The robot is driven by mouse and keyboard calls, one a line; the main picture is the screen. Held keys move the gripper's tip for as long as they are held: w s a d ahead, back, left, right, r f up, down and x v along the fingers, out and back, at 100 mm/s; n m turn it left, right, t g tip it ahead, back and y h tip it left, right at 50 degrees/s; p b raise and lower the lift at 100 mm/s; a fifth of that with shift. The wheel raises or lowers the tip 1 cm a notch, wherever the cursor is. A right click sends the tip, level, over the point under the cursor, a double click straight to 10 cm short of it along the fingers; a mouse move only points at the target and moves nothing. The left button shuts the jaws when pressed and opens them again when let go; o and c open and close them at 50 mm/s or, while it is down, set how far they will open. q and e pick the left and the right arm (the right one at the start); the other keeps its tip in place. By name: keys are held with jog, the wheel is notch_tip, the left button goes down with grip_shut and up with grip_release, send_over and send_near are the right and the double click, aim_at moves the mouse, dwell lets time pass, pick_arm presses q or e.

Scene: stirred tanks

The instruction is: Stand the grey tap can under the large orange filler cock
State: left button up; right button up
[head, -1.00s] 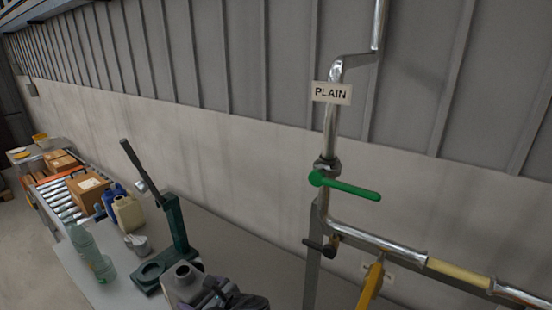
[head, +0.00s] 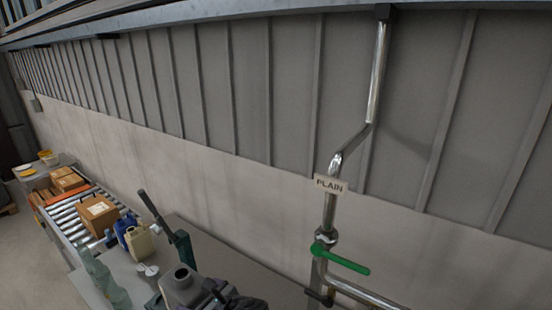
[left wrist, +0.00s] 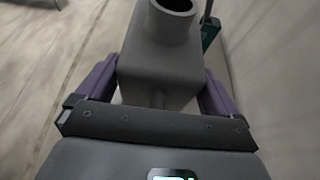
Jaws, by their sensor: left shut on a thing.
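The grey tap can (head: 182,289) shows at the bottom of the head view, with its round open neck upward. In the left wrist view the can (left wrist: 158,65) sits between the two purple fingers of my left gripper (left wrist: 157,92), which is shut on it. In the head view my left gripper (head: 222,296) is dark and partly cut off by the bottom edge. The can's base is out of view. No large orange filler cock shows now. My right gripper is not in view.
A pipe with a PLAIN sign (head: 330,184) and a green lever (head: 342,260) stands right of the can.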

pick_arm(q)
notch_tip(320, 180, up, 2)
jog(key=shift+s+r+p, duration=0.1)
jog(key=shift+r+p, duration=0.05)
jog(key=shift+p, duration=0.5)
jog(key=s+d+f, duration=0.2)
jog(key=s+f, duration=0.3)
jog(key=s+a+r+m+t+h, duration=0.1)
jog(key=a+r+m+t+h, duration=0.1)
jog(key=r+m+h, duration=0.3)
jog(key=a+r+m+t+h, duration=0.1)
jog(key=r+m+t+h, duration=0.3)
jog(key=r, duration=1)
jog(key=shift+s+a+m+h, duration=0.35)
jog(key=shift+m+h, duration=0.75)
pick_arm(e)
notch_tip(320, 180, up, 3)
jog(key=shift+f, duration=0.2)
pick_arm(q)
jog(key=shift+r, duration=0.2)
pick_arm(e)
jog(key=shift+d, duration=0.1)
